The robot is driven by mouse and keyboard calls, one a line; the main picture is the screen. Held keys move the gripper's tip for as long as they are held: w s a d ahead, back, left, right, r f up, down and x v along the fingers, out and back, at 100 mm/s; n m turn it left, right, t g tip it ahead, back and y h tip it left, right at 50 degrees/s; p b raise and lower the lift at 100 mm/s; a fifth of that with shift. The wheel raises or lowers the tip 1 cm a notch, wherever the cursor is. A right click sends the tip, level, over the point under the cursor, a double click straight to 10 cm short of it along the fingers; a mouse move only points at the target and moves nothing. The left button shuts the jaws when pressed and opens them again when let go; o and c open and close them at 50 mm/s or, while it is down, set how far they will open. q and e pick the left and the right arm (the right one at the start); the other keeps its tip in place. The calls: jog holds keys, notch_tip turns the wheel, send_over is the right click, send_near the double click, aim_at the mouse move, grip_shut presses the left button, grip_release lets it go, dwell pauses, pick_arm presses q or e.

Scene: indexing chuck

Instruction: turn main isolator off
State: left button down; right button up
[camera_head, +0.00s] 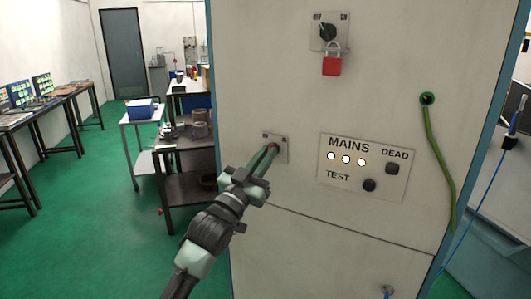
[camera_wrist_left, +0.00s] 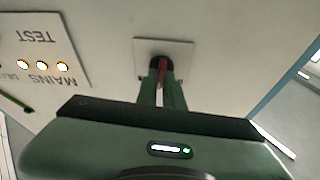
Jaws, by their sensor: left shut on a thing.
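A grey cabinet (camera_head: 260,60) fills the middle and right of the head view. A small plate (camera_head: 284,152) on its left side carries a rotary switch with a red handle, probably the main isolator. In the wrist view the plate (camera_wrist_left: 183,48) carries a black round base, with the red handle (camera_wrist_left: 163,72) sticking out between my fingers. My left gripper (camera_head: 271,149) is shut on this handle; the fingers largely hide it in the head view. The MAINS panel (camera_head: 340,182) beside it has three lit lamps, a TEST button and a DEAD indicator. My right gripper is out of view.
Above, another plate holds a black knob (camera_head: 328,32) with a red padlock (camera_head: 331,66) hanging below. A green cable (camera_head: 437,150) hangs at the right, and a blue lead (camera_head: 480,200) beyond it. Workbenches (camera_head: 185,180) stand left of the cabinet; the green floor between is clear.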

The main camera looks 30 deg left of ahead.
pick_arm(q)
jog(key=shift+d+n+g+y+p, duration=0.1)
jog(key=shift+n+g+y+p, duration=0.15)
jog(key=shift+n+y+p, duration=1.05)
jog(key=shift+n+g+y+p, duration=0.2)
jog(key=shift+n+y+p, duration=0.2)
jog(key=shift+n, duration=1.75)
jog(key=shift+d+n+g+y+p, duration=0.1)
jog(key=shift+n+g+y+p, duration=0.15)
jog(key=shift+n+y+p, duration=1.05)
jog(key=shift+n+b, duration=0.45)
jog(key=shift+n, duration=0.2)
jog(key=c, duration=1.5)
grip_release()
jog(key=shift+c, duration=0.2)
jog(key=shift+h, duration=0.4)
